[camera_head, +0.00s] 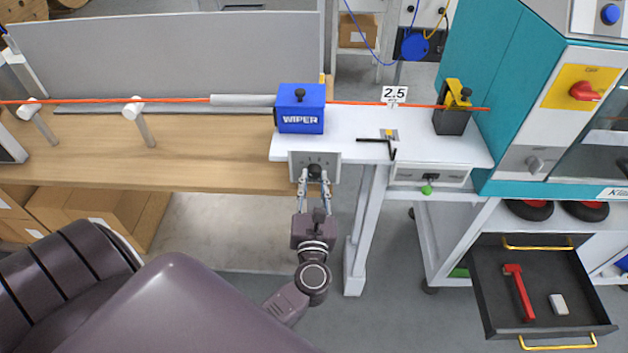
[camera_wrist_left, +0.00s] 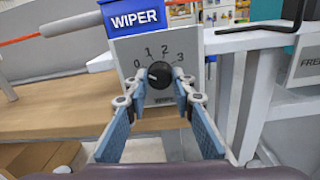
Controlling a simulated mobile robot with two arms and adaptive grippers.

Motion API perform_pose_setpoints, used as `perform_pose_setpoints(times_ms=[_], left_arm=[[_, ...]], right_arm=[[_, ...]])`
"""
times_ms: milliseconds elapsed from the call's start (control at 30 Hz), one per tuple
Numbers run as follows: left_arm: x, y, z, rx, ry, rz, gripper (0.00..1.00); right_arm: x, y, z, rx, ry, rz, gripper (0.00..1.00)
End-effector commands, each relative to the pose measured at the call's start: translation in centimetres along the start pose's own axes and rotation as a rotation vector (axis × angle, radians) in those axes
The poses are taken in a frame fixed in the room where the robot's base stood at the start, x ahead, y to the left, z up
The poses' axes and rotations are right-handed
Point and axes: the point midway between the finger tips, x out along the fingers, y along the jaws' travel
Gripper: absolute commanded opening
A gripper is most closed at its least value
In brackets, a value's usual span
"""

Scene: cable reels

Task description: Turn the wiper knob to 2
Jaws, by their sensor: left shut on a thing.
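The wiper knob (camera_head: 314,168) is a small black dial on a grey panel (camera_head: 331,171) under the blue WIPER box (camera_head: 301,109). In the left wrist view the knob (camera_wrist_left: 159,75) sits below a scale reading 0, 1, 2, 3. Where its pointer stands is too small to tell surely. My left gripper (camera_head: 314,180) comes at the panel from the front. In the left wrist view its two blue-padded fingers (camera_wrist_left: 160,88) close on the knob from left and right. My right gripper is not in view.
An orange cable (camera_head: 180,99) runs through the WIPER box toward a yellow-black device (camera_head: 453,106). A black hex key (camera_head: 380,143) lies on the white table (camera_head: 440,148). An open drawer (camera_head: 550,327) juts out at lower right. Floor before the panel is clear.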

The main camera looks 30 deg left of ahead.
Motion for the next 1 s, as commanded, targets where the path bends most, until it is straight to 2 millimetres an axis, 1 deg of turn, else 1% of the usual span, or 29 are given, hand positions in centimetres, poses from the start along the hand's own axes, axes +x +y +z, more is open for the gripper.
perform_pose_setpoints(times_ms=[267, 1000], left_arm=[[0.0, 0.0, 0.1, 0.159, -0.004, 0.001, 0.0], [0.0, -0.1, 0.2, 0.856, -0.027, 0.002, 0.0]], right_arm=[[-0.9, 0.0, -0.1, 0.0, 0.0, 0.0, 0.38], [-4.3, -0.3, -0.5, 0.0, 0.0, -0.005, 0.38]])
